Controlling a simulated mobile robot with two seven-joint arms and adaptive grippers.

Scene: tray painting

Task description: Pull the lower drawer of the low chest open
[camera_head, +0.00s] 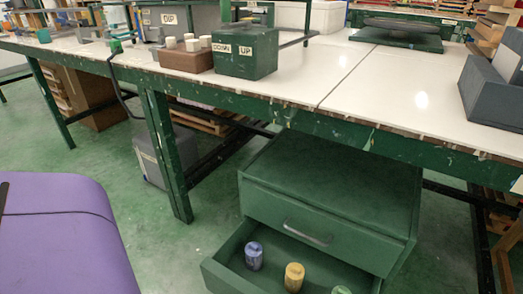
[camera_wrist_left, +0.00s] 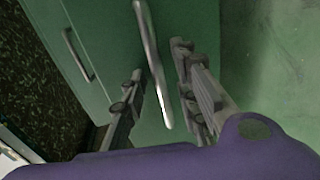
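The low green chest (camera_head: 340,175) stands on the floor under the table in the head view. Its upper drawer (camera_head: 300,225) is shut and has a bar handle (camera_head: 307,233). Its lower drawer (camera_head: 222,272) is pulled out, its front end cut off by the bottom edge of the picture. In the left wrist view, my left gripper (camera_wrist_left: 156,68) has its fingers apart, one on each side of a bar handle (camera_wrist_left: 150,45) on a green front. I cannot tell whether the fingers touch it. Another handle (camera_wrist_left: 78,55) shows to the left. My right gripper is in neither view.
The green floor (camera_head: 150,225) left of the drawer is clear.

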